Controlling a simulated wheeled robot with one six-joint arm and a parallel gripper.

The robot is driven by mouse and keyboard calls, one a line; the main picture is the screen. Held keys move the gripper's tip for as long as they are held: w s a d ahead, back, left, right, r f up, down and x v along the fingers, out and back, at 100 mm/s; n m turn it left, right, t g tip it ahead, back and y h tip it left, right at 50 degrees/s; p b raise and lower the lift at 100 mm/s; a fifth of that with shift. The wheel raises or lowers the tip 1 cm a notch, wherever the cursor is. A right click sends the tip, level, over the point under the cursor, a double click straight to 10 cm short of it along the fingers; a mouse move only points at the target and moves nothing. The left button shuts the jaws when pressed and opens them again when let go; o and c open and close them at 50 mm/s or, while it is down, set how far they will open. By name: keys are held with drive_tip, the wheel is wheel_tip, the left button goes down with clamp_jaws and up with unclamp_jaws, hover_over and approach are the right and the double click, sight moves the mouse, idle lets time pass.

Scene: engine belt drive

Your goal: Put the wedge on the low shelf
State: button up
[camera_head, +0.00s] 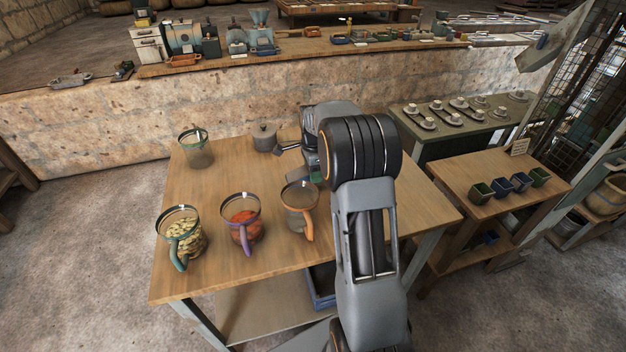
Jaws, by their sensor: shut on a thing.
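My gripper (310,164) is over the back middle of the wooden table, largely hidden behind my own arm. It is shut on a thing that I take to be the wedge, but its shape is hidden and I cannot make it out. A small dark grey piece (287,149) shows at the gripper's left side; I cannot tell whether it is part of the gripper. A low shelf (250,302) runs under this table, partly covered by my arm. Another low shelf (466,258) is under the small table at the right.
Jars with handles, holding pale pieces (188,242), red pieces (246,231) and brownish contents (299,215), stand on the table (215,268). A greenish jar (196,153) and grey lidded pot (264,137) stand behind. A blue bin (319,290) is below. Small bins (500,187) stand right.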

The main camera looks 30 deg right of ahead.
drive_tip(key=shift+f, duration=1.8)
drive_tip(key=shift+f, duration=0.1)
drive_tip(key=o, duration=1)
